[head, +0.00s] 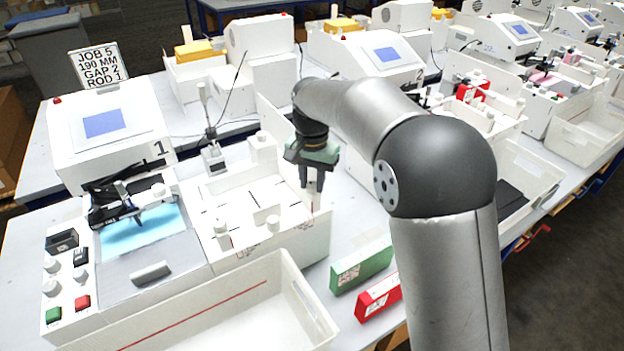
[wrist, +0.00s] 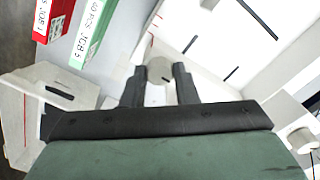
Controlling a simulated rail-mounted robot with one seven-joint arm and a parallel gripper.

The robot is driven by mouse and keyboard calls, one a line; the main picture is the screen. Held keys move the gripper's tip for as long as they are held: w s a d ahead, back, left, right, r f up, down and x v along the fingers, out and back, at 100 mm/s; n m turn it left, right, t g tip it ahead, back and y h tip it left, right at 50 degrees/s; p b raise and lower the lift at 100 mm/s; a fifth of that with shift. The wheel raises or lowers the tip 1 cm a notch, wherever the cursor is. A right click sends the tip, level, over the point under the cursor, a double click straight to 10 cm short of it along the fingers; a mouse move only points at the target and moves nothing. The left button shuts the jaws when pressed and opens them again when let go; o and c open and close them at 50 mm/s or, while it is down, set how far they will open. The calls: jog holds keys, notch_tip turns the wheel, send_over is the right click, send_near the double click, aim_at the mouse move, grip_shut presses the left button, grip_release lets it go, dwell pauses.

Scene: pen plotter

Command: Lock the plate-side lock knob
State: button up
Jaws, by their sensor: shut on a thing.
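My gripper (head: 312,203) is lowered at the right end of the white open-topped unit (head: 290,248) beside machine 1. It also shows in the wrist view (wrist: 160,78), with its two dark fingers close together and a small white knob (wrist: 157,93) between them. The knob's turn angle cannot be made out. Other white knobs stand on the same unit, one at its front left (head: 223,238) and one near its front middle (head: 272,223).
A green box (head: 362,268) and a red box (head: 378,297) lie on the table right of the unit. A long white tray (head: 215,305) lies in front. Machine 1 (head: 103,128) stands behind left, with a sign (head: 97,67) reading job 5, 190 mm, gap 2, rod 1.

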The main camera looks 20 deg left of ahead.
aim_at(312, 184)
jog(key=shift+r, duration=0.1)
jog(key=o, duration=1)
notch_tip(312, 184, up, 17)
jog(key=shift+r, duration=0.15)
